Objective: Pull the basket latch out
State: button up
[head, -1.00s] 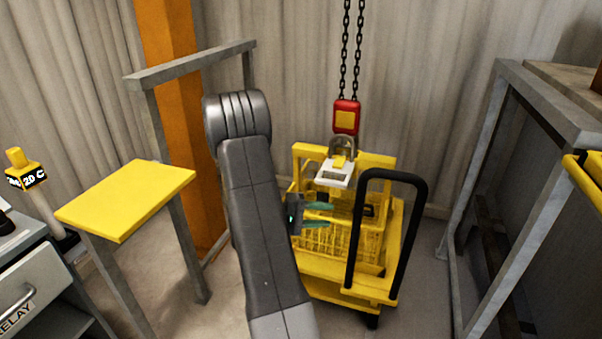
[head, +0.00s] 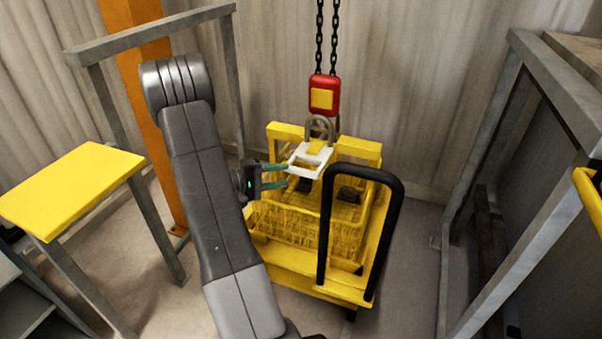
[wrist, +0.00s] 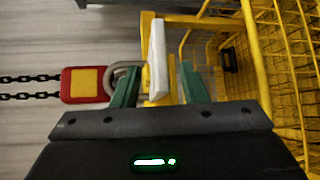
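The yellow wire basket (head: 300,220) sits on a yellow cart, and it also shows in the wrist view (wrist: 285,60). A white piece with a rectangular opening, which looks like the basket latch (head: 316,161), sticks out at the basket's top below the hoist hook. My gripper (head: 286,175) is at its left, with green fingers pointing toward it. In the wrist view the white latch (wrist: 157,58) lies between the two spread fingers of my gripper (wrist: 160,78), with gaps on both sides. Whether the fingers reach past its edge is unclear.
A red and yellow hoist block (head: 324,96) hangs on chains above the basket, its grey hook (wrist: 126,76) close to one finger. The cart's black handle (head: 391,230) rises at the right. A yellow-topped stand (head: 72,190) is at the left, a grey frame (head: 470,190) at the right.

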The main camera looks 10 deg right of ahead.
aim_at(298, 173)
jog(key=x, duration=0.7)
jog(key=shift+d, duration=0.15)
grip_shut()
jog(key=shift+f+b, duration=0.1)
jog(key=shift+b, duration=0.2)
